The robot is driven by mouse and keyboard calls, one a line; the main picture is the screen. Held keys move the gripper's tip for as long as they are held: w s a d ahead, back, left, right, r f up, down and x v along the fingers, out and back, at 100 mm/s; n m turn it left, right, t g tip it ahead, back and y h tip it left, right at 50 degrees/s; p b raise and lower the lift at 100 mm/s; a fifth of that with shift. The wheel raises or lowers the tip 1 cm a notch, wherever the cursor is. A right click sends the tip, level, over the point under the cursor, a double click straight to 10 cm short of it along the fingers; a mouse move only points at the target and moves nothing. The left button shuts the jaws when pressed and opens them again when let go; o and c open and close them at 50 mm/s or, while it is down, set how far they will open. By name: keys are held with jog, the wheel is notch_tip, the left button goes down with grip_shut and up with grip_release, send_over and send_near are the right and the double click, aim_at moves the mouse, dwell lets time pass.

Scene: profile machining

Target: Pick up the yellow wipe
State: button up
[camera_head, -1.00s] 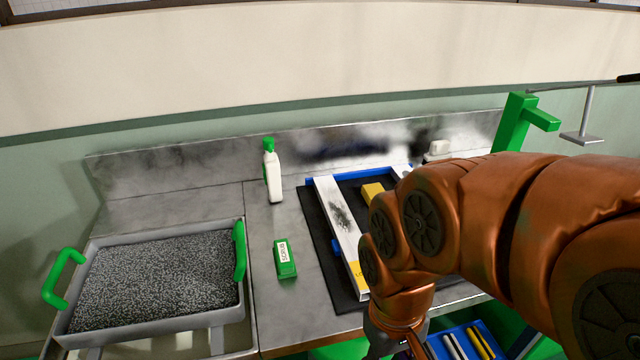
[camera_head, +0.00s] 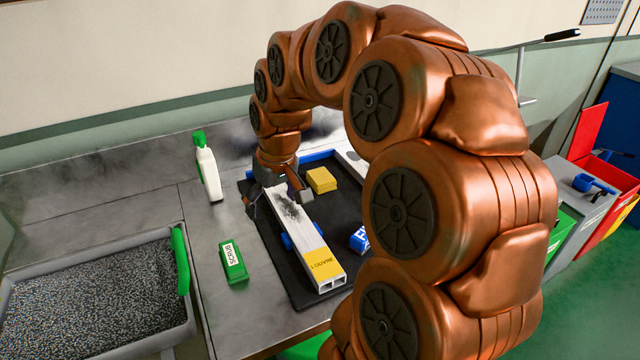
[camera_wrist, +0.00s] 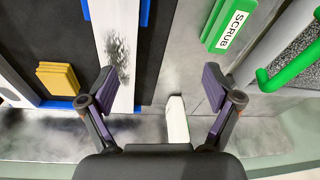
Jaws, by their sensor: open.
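The yellow wipe (camera_head: 321,180), a small folded-looking yellow block, lies on the black mat just right of the white profile (camera_head: 309,247). In the wrist view the wipe (camera_wrist: 57,80) is at the left, outside my fingers. My gripper (camera_head: 274,198) is open and empty above the far end of the profile, to the left of the wipe. In the wrist view my gripper (camera_wrist: 157,88) has its fingers spread wide, with the profile near the left finger. The profile has a dark smudge and a yellow "LOUVRE" end.
A green "SCRUB" block (camera_head: 233,262) and a white spray bottle with green top (camera_head: 208,172) stand left of the mat (camera_head: 290,279). A tray of grey granules (camera_head: 95,300) is at the left. A blue item (camera_head: 359,239) lies right of the profile. The back wall is close behind.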

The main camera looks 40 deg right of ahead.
jog(key=shift+m+t+h, duration=0.3)
jog(key=shift+m+t, duration=0.2)
jog(key=shift+m, duration=0.1)
jog(key=w+d, duration=0.1)
jog(key=d, duration=0.2)
jog(key=w+d, duration=0.1)
jog(key=d, duration=0.2)
jog(key=w+d, duration=0.1)
jog(key=d, duration=0.3)
jog(key=shift+w+f+b, duration=0.2)
jog(key=shift+f+b, duration=0.15)
jog(key=shift+f, duration=0.05)
jog(key=m+h, duration=0.1)
send_near(321, 176)
jog(key=f, duration=0.2)
jog(key=shift+d+f+t, duration=0.25)
jog(key=shift+f+t, duration=0.15)
jog(key=shift+f, duration=0.65)
jog(key=shift+w+d+f+p, duration=0.1)
jog(key=shift+w+f+p, duration=0.3)
jog(key=shift+w+f, duration=0.2)
jog(key=shift+p+x, duration=0.45)
jog(key=shift+x, duration=1.35)
jog(key=shift+c, duration=0.3)
jog(key=c, duration=1.1)
